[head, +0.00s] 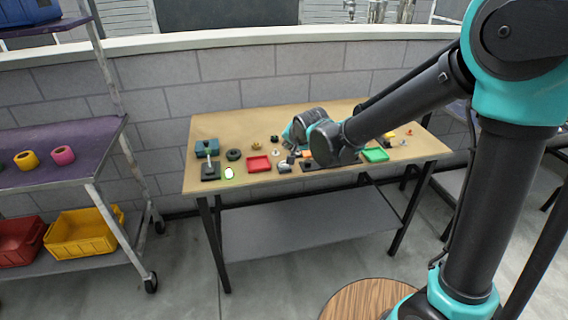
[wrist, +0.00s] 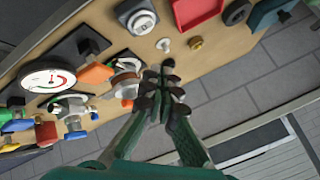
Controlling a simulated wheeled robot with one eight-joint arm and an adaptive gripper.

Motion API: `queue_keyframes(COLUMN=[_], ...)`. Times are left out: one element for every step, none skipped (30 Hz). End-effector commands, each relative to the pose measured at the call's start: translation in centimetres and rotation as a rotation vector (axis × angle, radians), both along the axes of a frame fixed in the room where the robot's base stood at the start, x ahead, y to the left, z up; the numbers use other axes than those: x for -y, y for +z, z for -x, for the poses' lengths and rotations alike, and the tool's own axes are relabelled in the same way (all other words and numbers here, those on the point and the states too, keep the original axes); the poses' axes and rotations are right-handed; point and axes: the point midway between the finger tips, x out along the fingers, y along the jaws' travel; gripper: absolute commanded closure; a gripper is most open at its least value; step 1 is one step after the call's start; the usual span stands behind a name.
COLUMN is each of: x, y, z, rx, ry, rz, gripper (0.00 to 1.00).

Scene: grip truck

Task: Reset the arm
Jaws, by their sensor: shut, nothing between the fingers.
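My arm reaches from the right of the head view over the wooden workbench (head: 225,127). Its teal and black wrist hangs above the middle of the bench. My gripper (wrist: 166,80) shows clearly in the wrist view. Its dark fingertips are together with nothing between them. The fingers show over the bench edge, beside a metal fitting with an orange part (wrist: 126,84). Whether they touch it I cannot tell. In the head view the arm hides part of the bench's middle.
A red tray (head: 259,164) and a green tray (head: 376,155) lie on the bench among several small parts. A round gauge (wrist: 48,79) lies left of my gripper in the wrist view. A shelf rack (head: 75,152) with a yellow bin (head: 80,238) stands left. Floor between is clear.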

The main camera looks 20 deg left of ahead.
Motion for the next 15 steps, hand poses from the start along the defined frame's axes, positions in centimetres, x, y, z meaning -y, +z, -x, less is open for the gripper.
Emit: queue_keyframes(x=[0.0, 0.0, 0.0, 0.0, 0.0, 0.0, 0.0, 0.0, 0.0, 0.1, 0.2, 0.8, 1.4, 2.3, 3.8], y=[0.0, 0.0, 0.0, 0.0, 0.0, 0.0, 0.0, 0.0, 0.0, 0.0, 0.0, 0.0, -0.1, -0.1, -0.1], z=[0.0, 0.0, 0.0, 0.0, 0.0, 0.0, 0.0, 0.0, 0.0, 0.0, 0.0, -0.1, -0.2, -0.4, -0.6], rx=[0.000, 0.000, 0.000, 0.000, 0.000, 0.000, 0.000, 0.000, 0.000, 0.000, 0.000, 0.001, 0.001, 0.000, 0.000], ry=[0.000, 0.000, 0.000, 0.000, 0.000, 0.000, 0.000, 0.000, 0.000, -0.001, -0.001, -0.003, -0.006, -0.010, -0.015], rz=[0.000, 0.000, 0.000, 0.000, 0.000, 0.000, 0.000, 0.000, 0.000, 0.001, 0.003, 0.008, 0.016, 0.025, 0.042], gripper=[1.00, 1.00, 1.00, 1.00, 1.00, 1.00, 1.00, 1.00, 1.00, 1.00, 1.00, 1.00, 1.00, 1.00, 1.00])
